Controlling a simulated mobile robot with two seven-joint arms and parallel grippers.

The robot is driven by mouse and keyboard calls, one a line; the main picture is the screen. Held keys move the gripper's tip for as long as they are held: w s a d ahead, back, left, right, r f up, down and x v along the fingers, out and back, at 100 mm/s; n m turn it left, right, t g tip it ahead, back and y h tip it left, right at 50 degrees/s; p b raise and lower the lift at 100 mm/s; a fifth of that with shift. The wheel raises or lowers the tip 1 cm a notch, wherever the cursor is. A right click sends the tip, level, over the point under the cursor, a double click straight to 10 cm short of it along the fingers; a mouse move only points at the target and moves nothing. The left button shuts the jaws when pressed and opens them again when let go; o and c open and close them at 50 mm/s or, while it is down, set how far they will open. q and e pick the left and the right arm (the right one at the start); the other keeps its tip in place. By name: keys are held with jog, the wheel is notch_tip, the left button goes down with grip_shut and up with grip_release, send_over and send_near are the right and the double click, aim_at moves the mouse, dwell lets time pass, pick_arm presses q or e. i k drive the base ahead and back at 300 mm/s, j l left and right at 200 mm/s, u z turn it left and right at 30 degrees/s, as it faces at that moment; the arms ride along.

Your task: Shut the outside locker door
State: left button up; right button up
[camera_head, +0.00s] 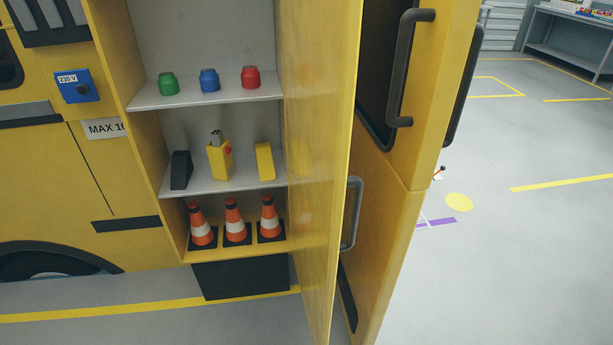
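The outside locker door (315,150) is a tall yellow panel standing open at the right side of the locker. Its inner face is turned toward the locker opening. A grey bar handle (358,215) shows just past the door's free edge; I cannot tell for certain which panel it is fixed to. The open locker has a white upper shelf (215,95) and a white middle shelf (240,186). Neither of my grippers is in view.
Right of the locker door is another yellow door (405,160) with a dark handle (403,65). Open grey floor (510,240) lies at right.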

aim_at(321, 38)
jog(key=i+l+u, duration=0.1)
jog(key=l+u, duration=0.15)
jog(key=l, duration=0.15)
jog(key=l+u, duration=0.25)
jog(key=l, duration=0.2)
jog(key=i+l+u, duration=0.1)
jog(key=l, duration=0.25)
jog(key=i+l+u, duration=0.15)
jog(key=l, duration=0.2)
